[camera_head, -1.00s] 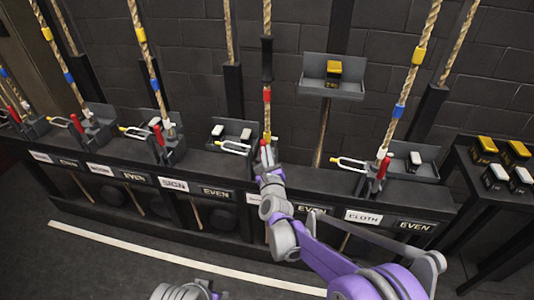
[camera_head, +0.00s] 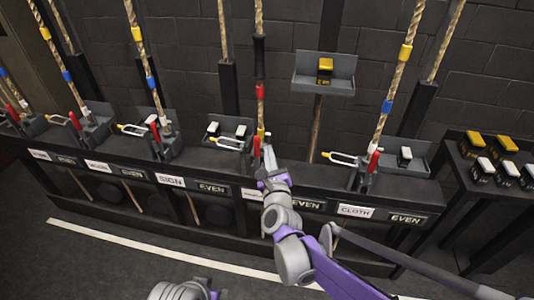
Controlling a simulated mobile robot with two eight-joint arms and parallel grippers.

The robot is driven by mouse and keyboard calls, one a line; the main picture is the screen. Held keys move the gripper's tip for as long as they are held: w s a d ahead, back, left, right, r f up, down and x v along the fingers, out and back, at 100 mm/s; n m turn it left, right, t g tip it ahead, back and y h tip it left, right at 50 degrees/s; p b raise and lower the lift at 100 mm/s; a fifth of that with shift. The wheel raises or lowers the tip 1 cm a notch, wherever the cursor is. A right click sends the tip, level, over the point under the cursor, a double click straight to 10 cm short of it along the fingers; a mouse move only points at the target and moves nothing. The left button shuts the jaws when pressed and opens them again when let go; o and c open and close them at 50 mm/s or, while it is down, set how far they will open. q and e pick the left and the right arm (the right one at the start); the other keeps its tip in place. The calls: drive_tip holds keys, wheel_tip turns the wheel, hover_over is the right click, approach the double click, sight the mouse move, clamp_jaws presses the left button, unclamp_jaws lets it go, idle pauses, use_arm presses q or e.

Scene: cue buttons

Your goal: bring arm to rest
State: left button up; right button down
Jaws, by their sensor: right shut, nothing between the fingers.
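My right arm comes in from the lower right, purple and grey. Its gripper (camera_head: 269,160) is shut and empty, in front of the rope station in the middle of the black bench. The gripper overlaps the lower end of the rope with the red band (camera_head: 260,91) in the picture; I cannot tell whether it touches anything there. Of my left arm only a grey part shows at the bottom edge; its gripper is out of view.
A black bench (camera_head: 330,186) with ropes, red handles and labels such as CLOTH (camera_head: 355,211) runs across. A side table (camera_head: 452,165) holds yellow and white blocks. The floor in front is open.

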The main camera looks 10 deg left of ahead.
idle(0.5)
drive_tip(key=s+d+r+n+g+p, duration=0.3)
drive_tip(key=s+d+n+g+p, duration=0.25)
drive_tip(key=s+d+n, duration=0.8)
drive_tip(key=s+d+f+n+g+h+p, duration=0.2)
drive_tip(key=s+d+n+g, duration=0.1)
drive_tip(key=s+d+n, duration=0.4)
drive_tip(key=s+d+f+n+g+h+p, duration=0.3)
drive_tip(key=s+d+n, duration=0.4)
drive_tip(key=s, duration=0.4)
drive_tip(key=shift+s+f+n+g, duration=0.15)
drive_tip(key=shift+s+n+g, duration=0.25)
drive_tip(key=shift+n, duration=0.15)
